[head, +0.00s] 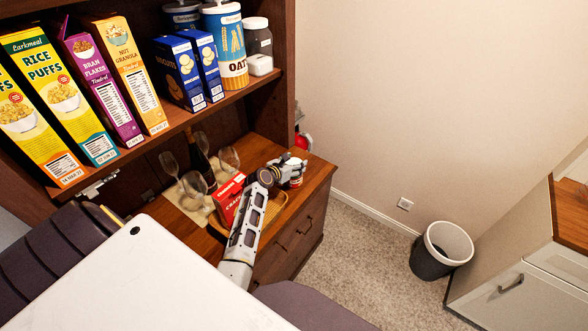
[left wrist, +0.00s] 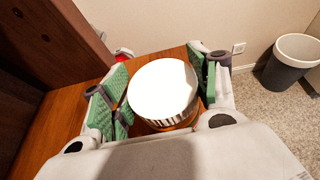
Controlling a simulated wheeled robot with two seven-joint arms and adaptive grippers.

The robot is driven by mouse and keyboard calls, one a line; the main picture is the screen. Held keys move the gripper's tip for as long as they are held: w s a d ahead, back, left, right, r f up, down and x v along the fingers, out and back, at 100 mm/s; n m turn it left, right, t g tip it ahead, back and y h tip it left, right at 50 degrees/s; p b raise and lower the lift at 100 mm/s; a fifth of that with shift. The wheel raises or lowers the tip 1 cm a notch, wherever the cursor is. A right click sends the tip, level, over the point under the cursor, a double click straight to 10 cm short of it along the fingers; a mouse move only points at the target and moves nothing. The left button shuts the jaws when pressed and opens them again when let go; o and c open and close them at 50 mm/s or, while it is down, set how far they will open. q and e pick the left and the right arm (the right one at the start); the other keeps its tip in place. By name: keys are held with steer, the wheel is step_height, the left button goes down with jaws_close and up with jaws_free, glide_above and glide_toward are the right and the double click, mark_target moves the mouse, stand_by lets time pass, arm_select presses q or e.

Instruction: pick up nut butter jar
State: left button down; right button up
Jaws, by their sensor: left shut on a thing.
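The nut butter jar (left wrist: 163,92) has a wide white lid and a label edge with dark print and orange below. In the left wrist view it stands between the green finger pads of my left gripper (left wrist: 158,95), which is shut on it. In the head view the left gripper (head: 292,171) is at the right end of the wooden counter, and a small part of the jar (head: 296,182) shows at its fingers. The jar's lower part is hidden, so I cannot tell whether it touches the counter. My right gripper is not in view.
A red cracker box (head: 228,198), a tray (head: 272,212) and several wine glasses (head: 229,158) stand left of the gripper on the counter (head: 262,150). Cereal boxes (head: 92,82) and an oat canister (head: 228,50) fill the shelf above. A bin (head: 440,250) stands on the floor at right.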

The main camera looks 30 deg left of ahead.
arm_select(q)
step_height(320, 180, up, 10)
steer(key=shift+p, duration=0.35)
stand_by(0.4)
steer(key=shift+w+r, duration=0.1)
stand_by(0.4)
